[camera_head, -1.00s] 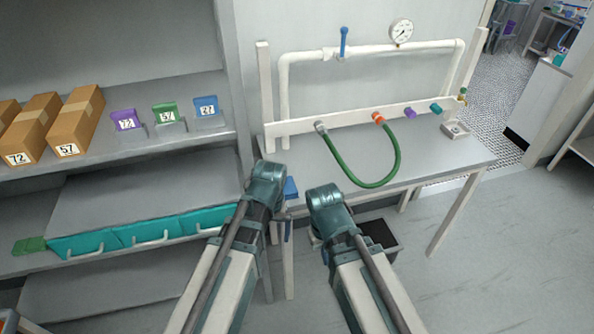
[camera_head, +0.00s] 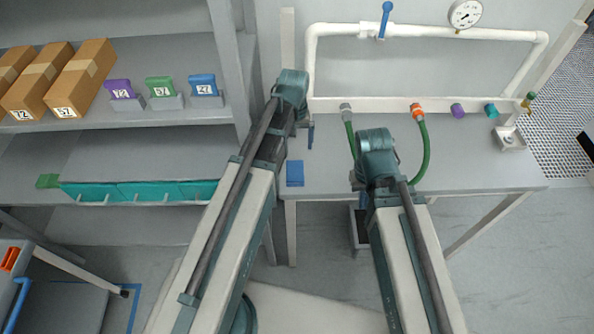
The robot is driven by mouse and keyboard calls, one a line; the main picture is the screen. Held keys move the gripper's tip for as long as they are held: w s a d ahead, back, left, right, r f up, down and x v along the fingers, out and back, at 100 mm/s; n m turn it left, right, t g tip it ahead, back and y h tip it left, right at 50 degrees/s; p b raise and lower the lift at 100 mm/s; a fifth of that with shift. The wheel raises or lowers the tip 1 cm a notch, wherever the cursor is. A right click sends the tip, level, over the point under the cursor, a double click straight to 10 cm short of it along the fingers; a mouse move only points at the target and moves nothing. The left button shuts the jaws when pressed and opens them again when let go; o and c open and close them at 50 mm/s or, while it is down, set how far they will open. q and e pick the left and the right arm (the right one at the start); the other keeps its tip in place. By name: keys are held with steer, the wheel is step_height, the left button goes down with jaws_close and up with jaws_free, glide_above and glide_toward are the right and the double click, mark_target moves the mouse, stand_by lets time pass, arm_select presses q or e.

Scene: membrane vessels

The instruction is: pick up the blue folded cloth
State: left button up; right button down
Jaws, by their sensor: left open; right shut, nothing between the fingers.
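The blue folded cloth (camera_head: 295,173) lies flat at the front left corner of the workbench, between my two arms in the head view. My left gripper (camera_head: 310,137) shows only as a narrow dark blue sliver beside my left arm, above the bench. It is open and lies beyond the cloth in the picture, apart from it. My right gripper is hidden behind its own arm, to the right of the cloth. Nothing covers the cloth.
The workbench (camera_head: 480,175) carries a white pipe frame (camera_head: 430,32) with a gauge (camera_head: 465,14) and a green hose (camera_head: 424,150), partly behind my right arm. A shelf at left holds brown boxes (camera_head: 80,78), numbered blocks and teal bins (camera_head: 150,192). The bench front is mostly clear.

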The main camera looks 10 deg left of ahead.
arm_select(q)
steer(key=b, duration=0.8)
glide_above(295, 171)
step_height(295, 171, down, 8)
steer(key=shift+f, duration=0.15)
steer(key=shift+f, duration=0.1)
step_height(295, 171, down, 5)
steer(key=b, duration=0.5)
steer(key=shift+f, duration=0.1)
steer(key=c, duration=1.2)
steer(key=shift+c, duration=0.2)
